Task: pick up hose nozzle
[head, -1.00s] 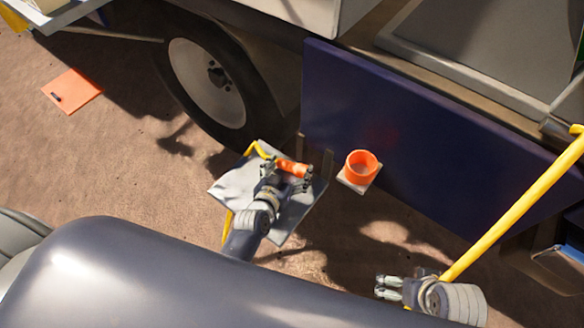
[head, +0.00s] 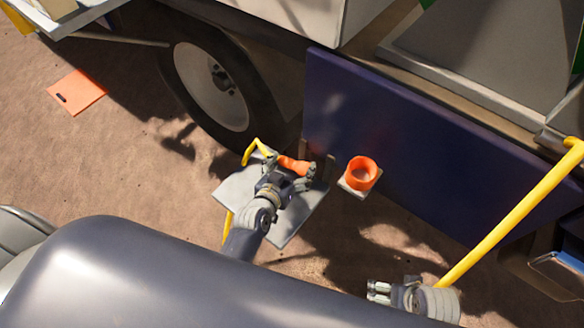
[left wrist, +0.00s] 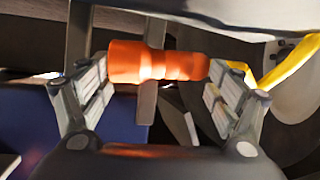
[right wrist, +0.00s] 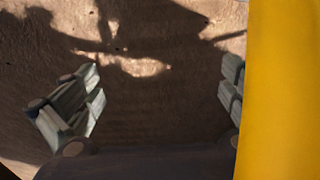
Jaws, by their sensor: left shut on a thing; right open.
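The hose nozzle (head: 293,165) is orange and lies lengthwise across my left gripper (head: 292,170) in the head view, above a grey plate. In the left wrist view the nozzle (left wrist: 150,63) spans between the two fingers (left wrist: 158,80), its wide end at the left finger and its narrow end at the right. My left gripper is shut on it end to end. My right gripper (head: 376,292) is low in the head view, away from the nozzle. In the right wrist view its fingers (right wrist: 162,90) are wide apart with only bare ground between them.
An orange ring-like cup (head: 362,174) stands on a small pale base to the right. A dark blue panel (head: 420,150) and a wheel (head: 212,85) stand behind. A yellow bar (head: 515,215) rises beside my right gripper.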

